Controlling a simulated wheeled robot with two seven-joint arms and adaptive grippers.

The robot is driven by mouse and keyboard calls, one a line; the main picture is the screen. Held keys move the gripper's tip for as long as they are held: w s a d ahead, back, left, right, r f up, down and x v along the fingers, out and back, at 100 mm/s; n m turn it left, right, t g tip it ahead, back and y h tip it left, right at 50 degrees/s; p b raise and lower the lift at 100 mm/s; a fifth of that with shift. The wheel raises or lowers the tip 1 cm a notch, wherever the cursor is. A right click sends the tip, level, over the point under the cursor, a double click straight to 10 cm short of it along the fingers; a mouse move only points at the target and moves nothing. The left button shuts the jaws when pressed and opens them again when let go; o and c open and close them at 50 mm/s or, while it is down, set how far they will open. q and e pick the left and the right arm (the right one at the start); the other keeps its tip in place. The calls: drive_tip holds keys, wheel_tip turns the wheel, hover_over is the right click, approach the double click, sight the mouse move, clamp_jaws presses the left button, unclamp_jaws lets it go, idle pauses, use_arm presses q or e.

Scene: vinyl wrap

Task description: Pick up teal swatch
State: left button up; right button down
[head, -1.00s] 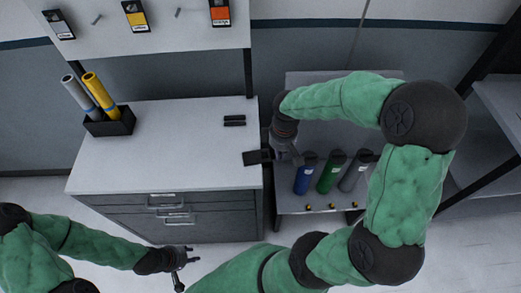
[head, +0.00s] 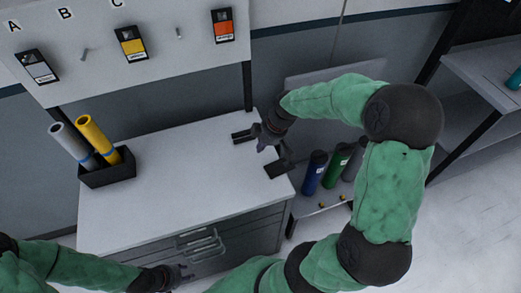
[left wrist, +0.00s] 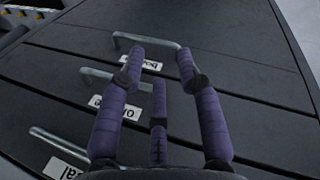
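No teal swatch is clearly visible. Three swatch cards hang on the wall board: a grey-white one (head: 37,67), a yellow one (head: 131,44) and an orange one (head: 223,26). My right gripper (head: 264,146) is over the right end of the grey cabinet top, beside small black pieces (head: 242,136) and a dark flat object (head: 279,171) at the edge; its fingers are too small to read. My left gripper (head: 184,275) is low before the cabinet. In the left wrist view its purple fingers (left wrist: 158,75) are spread and empty, facing labelled drawers with metal handles (left wrist: 145,42).
A black holder (head: 108,172) with grey and yellow rolls stands on the cabinet's left. Blue (head: 314,172) and green (head: 335,166) rolls stand on a lower shelf at right, partly behind my right arm. A teal item (head: 515,78) shows on the far-right shelf. The cabinet top's middle is clear.

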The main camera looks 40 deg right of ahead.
sight(266, 165)
drive_tip(key=b+x, duration=0.1)
drive_tip(key=x, duration=0.7)
drive_tip(key=shift+a+f, duration=0.1)
drive_tip(key=shift+f, duration=0.05)
drive_tip(key=shift+s+d+b, duration=0.45)
drive_tip(key=shift+s+d, duration=0.45)
drive_tip(key=shift+s, duration=0.3)
drive_tip(key=shift+s+d, duration=0.25)
drive_tip(key=shift+s, duration=0.1)
drive_tip(key=shift+s+d+b, duration=0.3)
drive_tip(key=shift+s+b, duration=0.05)
drive_tip(key=shift+b, duration=0.05)
drive_tip(key=shift+s+d+f, duration=0.1)
drive_tip(key=shift+s+d, duration=0.1)
drive_tip(key=shift+s, duration=0.3)
